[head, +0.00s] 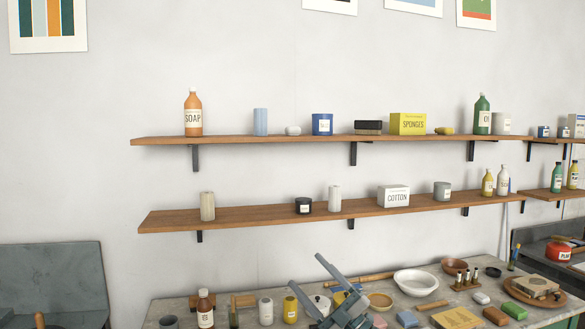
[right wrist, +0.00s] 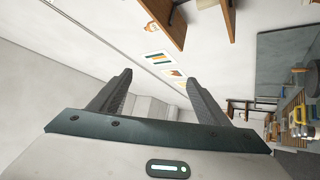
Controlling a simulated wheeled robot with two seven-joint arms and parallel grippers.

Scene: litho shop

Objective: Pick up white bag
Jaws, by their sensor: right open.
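I cannot make out a clear white bag in either view. A white, box-shaped package labelled COTTON (head: 394,196) stands on the lower shelf in the head view. My right gripper (head: 306,271) rises over the workbench, below the lower shelf, with its fingers spread and nothing between them. Its two dark fingers also show apart and empty in the right wrist view (right wrist: 160,90). It is well below and to the left of the COTTON package. My left gripper is not in either view.
The lower shelf (head: 270,214) and upper shelf (head: 270,140) carry bottles, jars and boxes. The workbench (head: 240,299) is crowded with bottles, a white bowl (head: 415,282), a wooden tray (head: 532,294) and small blocks. The wall between the shelves is clear.

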